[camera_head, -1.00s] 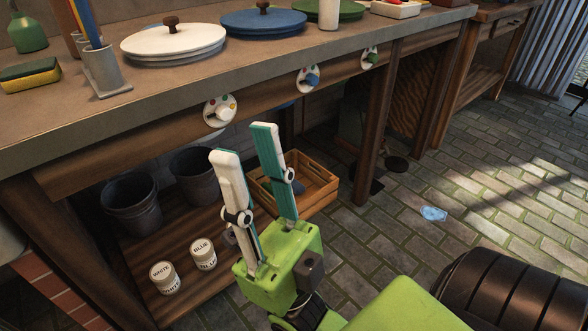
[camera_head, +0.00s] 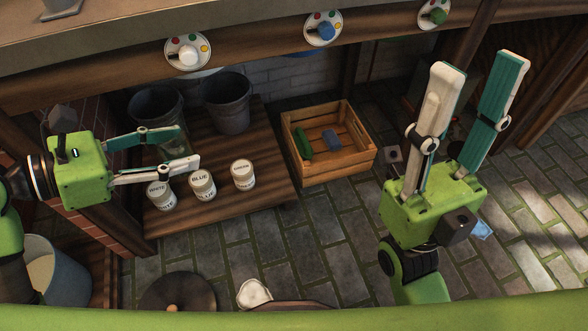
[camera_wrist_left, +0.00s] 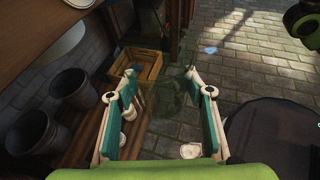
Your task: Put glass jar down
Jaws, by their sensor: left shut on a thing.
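My left gripper (camera_head: 192,149) reaches in from the left over the wooden lower shelf (camera_head: 222,172), near the paint jars. It is shut on the glass jar (camera_head: 172,147), which is clear and hard to make out between the fingers. In the left wrist view, the glass jar (camera_wrist_left: 172,98) shows as a faint see-through shape by the fingers (camera_wrist_left: 160,72). I cannot tell whether its base touches the shelf. My right gripper (camera_head: 480,62) points up at the right, with its fingers apart and nothing between them.
The white (camera_head: 159,195), blue (camera_head: 202,186) and green (camera_head: 243,175) paint jars stand along the shelf's front. Two dark buckets (camera_head: 228,104) stand behind. A wooden crate (camera_head: 340,170) holds a green and a blue item. The workbench edge (camera_head: 250,52) overhangs the shelf.

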